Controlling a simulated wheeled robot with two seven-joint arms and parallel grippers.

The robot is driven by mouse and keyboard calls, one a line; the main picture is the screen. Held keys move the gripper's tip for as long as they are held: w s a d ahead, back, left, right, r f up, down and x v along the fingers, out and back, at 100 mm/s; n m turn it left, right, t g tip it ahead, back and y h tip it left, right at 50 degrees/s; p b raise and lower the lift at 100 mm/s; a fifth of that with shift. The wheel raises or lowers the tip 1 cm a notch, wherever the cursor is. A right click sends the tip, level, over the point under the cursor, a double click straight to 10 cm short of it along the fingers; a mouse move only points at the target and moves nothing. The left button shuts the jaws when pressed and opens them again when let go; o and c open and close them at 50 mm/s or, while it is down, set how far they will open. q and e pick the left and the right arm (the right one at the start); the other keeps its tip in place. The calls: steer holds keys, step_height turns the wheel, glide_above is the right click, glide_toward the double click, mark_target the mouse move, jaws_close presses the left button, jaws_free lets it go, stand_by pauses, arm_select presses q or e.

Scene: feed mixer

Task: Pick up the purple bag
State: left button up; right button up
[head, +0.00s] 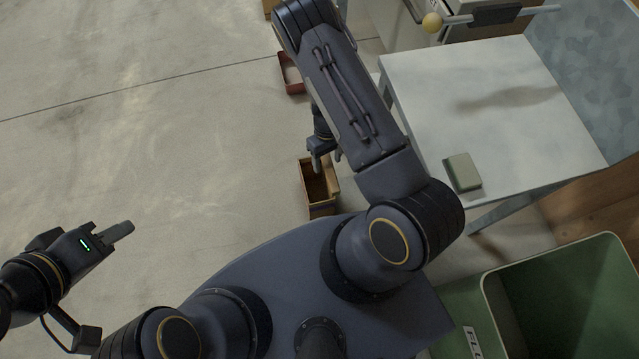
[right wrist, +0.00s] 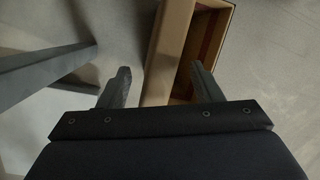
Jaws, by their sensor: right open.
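I see no purple bag in either view. My right gripper (head: 325,160) is open above the floor, by the far end of a brown open box (head: 308,187). In the right wrist view my right gripper (right wrist: 163,76) has its fingers wide apart with nothing between them gripped. The box (right wrist: 167,50) shows beyond and between the fingers there, and the part of its inside in view looks empty. My left gripper (head: 120,232) is over bare floor at the lower left. Its fingers are seen edge-on, so their gap cannot be told.
A white table (head: 470,95) stands at the right with a grey-green block (head: 462,172) near its front edge. A green bin (head: 490,300) is at the lower right. A reddish open box (head: 291,75) lies partly behind my right arm. The left floor is clear.

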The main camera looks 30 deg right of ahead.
steer(key=b+x, duration=0.1)
steer(key=x, duration=0.3)
steer(key=shift+s, duration=0.2)
steer(key=shift+f+b, duration=0.25)
steer(key=shift+b, duration=0.2)
jaws_close()
stand_by(0.5)
